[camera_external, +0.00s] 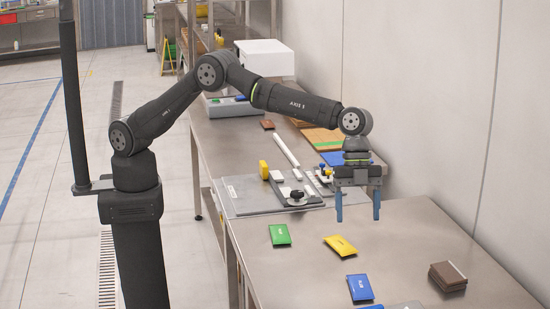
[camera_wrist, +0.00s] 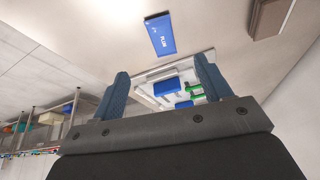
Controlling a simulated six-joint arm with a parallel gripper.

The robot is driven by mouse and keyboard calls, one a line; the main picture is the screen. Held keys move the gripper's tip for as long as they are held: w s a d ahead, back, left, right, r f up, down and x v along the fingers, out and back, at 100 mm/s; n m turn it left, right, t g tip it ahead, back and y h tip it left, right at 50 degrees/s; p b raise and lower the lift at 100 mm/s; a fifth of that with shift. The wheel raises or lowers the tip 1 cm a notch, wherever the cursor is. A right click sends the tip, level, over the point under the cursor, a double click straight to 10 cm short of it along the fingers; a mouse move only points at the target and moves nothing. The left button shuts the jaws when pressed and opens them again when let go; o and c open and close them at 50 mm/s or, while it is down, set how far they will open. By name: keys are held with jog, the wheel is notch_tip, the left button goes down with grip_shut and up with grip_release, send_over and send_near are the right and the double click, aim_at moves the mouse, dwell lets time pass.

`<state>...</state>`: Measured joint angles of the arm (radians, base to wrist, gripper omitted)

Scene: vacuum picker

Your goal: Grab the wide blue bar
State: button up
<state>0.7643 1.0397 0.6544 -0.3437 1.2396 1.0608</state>
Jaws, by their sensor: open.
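A wide, flat blue bar (camera_external: 360,288) with pale lettering lies on the metal table near its front. It also shows at the top middle of the wrist view (camera_wrist: 160,34), lying flat on its own. My gripper (camera_external: 357,212) is above the table, pointing down, with its two blue fingers apart and nothing between them. It is behind the blue bar and higher, not touching it. In the wrist view the gripper's fingers (camera_wrist: 160,88) stand wide apart, with the blue bar beyond their tips.
A green bar (camera_external: 280,235) and a yellow bar (camera_external: 341,246) lie on the table to the left of and behind the blue bar. Stacked brown bars (camera_external: 448,275) lie to the right. A tray (camera_wrist: 146,97) holding blue and green pieces shows between the fingers.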

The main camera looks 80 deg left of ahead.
aim_at(358, 278)
jog(key=x, duration=1.4)
jog(key=shift+a+f, duration=0.1)
jog(key=shift+f, duration=0.25)
jog(key=c, duration=1.1)
